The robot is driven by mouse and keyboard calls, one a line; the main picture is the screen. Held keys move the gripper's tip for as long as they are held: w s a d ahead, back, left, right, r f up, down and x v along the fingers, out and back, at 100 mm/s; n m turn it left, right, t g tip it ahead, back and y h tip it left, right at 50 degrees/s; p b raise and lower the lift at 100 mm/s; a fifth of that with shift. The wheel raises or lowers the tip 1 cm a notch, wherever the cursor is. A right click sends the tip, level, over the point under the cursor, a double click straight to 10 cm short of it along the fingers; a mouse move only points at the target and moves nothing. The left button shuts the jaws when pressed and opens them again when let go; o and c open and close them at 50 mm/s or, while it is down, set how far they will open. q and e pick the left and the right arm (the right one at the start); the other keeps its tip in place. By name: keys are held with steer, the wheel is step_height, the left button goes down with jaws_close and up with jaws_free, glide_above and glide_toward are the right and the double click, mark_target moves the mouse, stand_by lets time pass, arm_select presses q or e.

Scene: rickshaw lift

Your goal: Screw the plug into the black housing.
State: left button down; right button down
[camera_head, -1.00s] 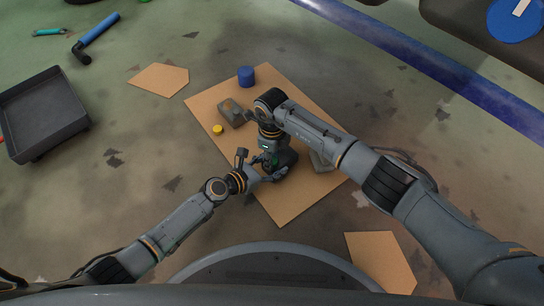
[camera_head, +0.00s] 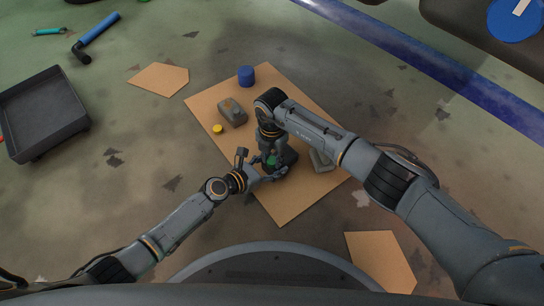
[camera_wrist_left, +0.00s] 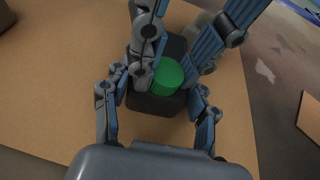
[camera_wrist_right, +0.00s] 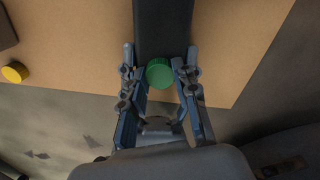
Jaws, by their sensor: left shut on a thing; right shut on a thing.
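The green plug (camera_wrist_right: 160,72) is round with a ridged rim. It sits between the fingers of my right gripper (camera_wrist_right: 158,76), which is shut on it from above. The black housing (camera_wrist_left: 158,104) is a dark block directly under the plug in the left wrist view. My left gripper (camera_wrist_left: 155,108) is shut around the housing's sides. In the head view, the housing (camera_head: 290,156) and plug (camera_head: 272,160) are partly hidden by both grippers. The plug is at the housing's upper face; how deep it sits cannot be told.
A tan board (camera_head: 285,205) lies under the work. On it stand a blue cylinder (camera_head: 246,76), a grey block with an orange part (camera_head: 232,112), a yellow cap (camera_head: 217,129) and a grey piece (camera_head: 321,160). A dark tray (camera_head: 45,112) is at left.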

steer(key=m, duration=0.2)
steer(key=shift+m, duration=0.3)
steer(key=c, duration=1)
jaws_free()
steer(key=shift+r, duration=2.25)
steer(key=shift+c, duration=0.4)
